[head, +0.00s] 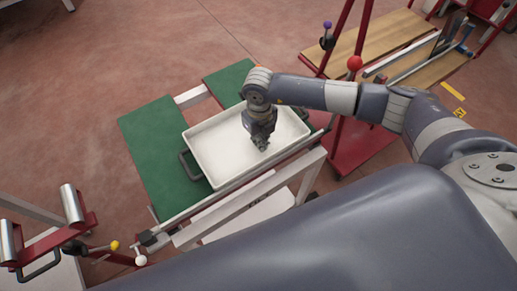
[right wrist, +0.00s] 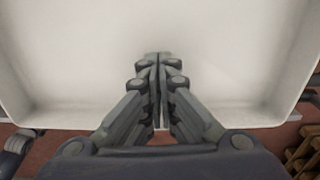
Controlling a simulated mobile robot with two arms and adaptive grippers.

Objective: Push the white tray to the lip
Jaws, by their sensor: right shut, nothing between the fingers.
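The white tray (head: 207,146) lies on a table with green panels (head: 152,160) in the head view, its near long side close to the table's metal front edge. It looks empty, with dark handles at its short ends. My right gripper (head: 261,145) is shut and empty, over the tray's inside near its near right part. In the right wrist view the shut fingers (right wrist: 158,62) are in front of the white tray's floor (right wrist: 75,55). I cannot tell whether the fingertips touch the tray. My left gripper is not in view.
A red-framed rack with wooden boards (head: 375,40) stands at the upper right. A metal rail (head: 215,203) runs along the table's near side. A red frame with metal rollers (head: 72,205) stands at the lower left. Red floor lies clear at the upper left.

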